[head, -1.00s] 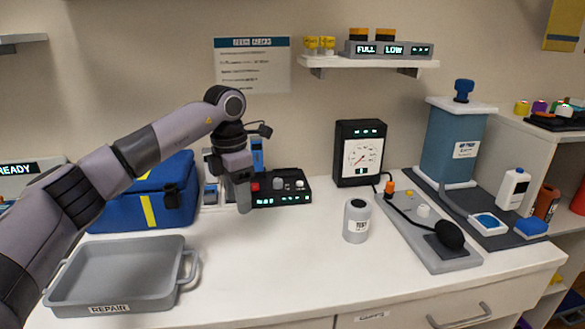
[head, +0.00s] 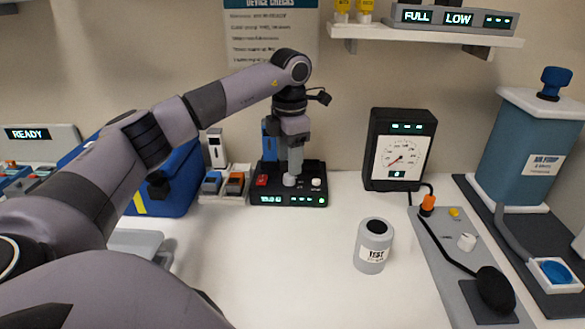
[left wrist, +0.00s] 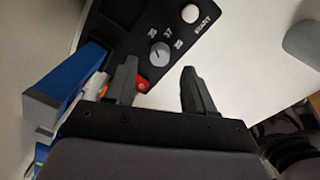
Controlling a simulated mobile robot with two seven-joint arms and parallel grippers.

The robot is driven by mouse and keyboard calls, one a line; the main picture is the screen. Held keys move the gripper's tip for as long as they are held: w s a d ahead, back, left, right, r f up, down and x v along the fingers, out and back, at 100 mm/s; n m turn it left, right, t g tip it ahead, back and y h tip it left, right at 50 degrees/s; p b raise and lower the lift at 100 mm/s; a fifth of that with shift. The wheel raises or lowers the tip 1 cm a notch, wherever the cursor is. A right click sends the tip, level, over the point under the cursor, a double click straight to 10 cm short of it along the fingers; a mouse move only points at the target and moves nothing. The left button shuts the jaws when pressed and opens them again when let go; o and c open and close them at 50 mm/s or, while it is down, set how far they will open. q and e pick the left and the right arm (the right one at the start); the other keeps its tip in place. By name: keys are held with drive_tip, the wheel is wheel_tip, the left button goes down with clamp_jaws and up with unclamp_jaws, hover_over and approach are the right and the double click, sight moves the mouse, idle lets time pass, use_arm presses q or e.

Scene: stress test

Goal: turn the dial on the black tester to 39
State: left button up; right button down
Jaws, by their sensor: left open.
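The black tester (head: 262,198) stands on the white counter near the wall. It also shows in the left wrist view (left wrist: 130,28), with a grey round dial (left wrist: 160,53) and several printed numbers, of which 37 and 39 seem readable. Which number the dial points at is too small to tell. The dial (head: 289,180) shows in the head view just under my left gripper (head: 294,168). In the left wrist view my left gripper (left wrist: 159,72) is open, its fingers apart and empty, with the dial just beyond the gap. My right gripper is not in view.
The tester also has a red button (head: 262,180) and a white START button (left wrist: 191,13). A blue box (head: 180,185) and small switches (head: 236,184) stand left of it. A gauge (head: 399,150) and grey TEST canister (head: 373,247) stand right. The counter in front is clear.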

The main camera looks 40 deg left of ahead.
sight(289, 179)
use_arm(q)
drive_tip(key=shift+f, duration=2)
drive_tip(key=shift+w, duration=0.1)
clamp_jaws()
